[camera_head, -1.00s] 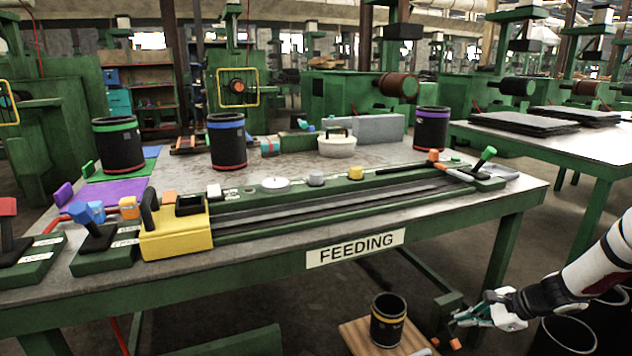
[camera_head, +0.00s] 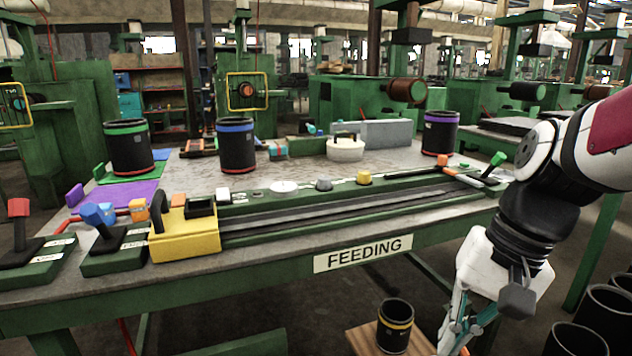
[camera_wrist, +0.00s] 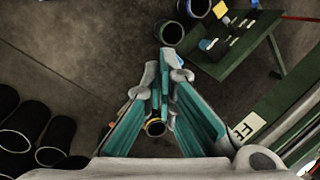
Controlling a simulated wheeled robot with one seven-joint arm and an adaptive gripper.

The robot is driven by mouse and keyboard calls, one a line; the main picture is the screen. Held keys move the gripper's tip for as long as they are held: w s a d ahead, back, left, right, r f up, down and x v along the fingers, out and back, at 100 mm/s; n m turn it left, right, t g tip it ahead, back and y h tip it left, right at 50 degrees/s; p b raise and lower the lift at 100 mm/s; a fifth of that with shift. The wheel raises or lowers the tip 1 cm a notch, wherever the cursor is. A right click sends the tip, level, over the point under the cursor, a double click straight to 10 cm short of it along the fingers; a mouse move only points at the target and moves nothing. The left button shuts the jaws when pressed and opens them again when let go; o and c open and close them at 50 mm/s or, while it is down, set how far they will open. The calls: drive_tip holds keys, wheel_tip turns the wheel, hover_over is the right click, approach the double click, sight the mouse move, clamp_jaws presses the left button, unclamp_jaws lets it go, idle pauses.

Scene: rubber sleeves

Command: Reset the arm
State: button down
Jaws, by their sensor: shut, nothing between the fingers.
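My gripper (camera_head: 462,338) hangs fingers-down at the lower right of the head view, in front of the table. Its fingers run out of the frame at the bottom. In the wrist view my gripper (camera_wrist: 165,60) shows teal fingers close together at the tips, with nothing between them. A black sleeve with a yellow band (camera_head: 395,326) stands on a low wooden board (camera_head: 362,340), left of my gripper and apart from it. In the wrist view it shows partly behind the fingers (camera_wrist: 155,128).
The green-framed table with the FEEDING sign (camera_head: 362,253) carries a yellow block (camera_head: 185,240) on a rail and black sleeves banded green (camera_head: 128,150), blue (camera_head: 235,148) and purple (camera_head: 440,133). Several black sleeves (camera_head: 577,340) stand on the floor at right.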

drive_tip(key=s+d+n+h, duration=0.1)
drive_tip(key=s+n+h, duration=0.3)
drive_tip(key=s, duration=1.3)
wheel_tip(320, 180, up, 31)
drive_tip(key=d+t+p, duration=0.1)
drive_tip(key=t+p, duration=0.2)
drive_tip(key=p, duration=2.5)
drive_tip(key=shift+s+n+t+y+p, duration=0.25)
drive_tip(key=shift+n+t+y+p, duration=0.1)
drive_tip(key=shift+n+t+y, duration=0.05)
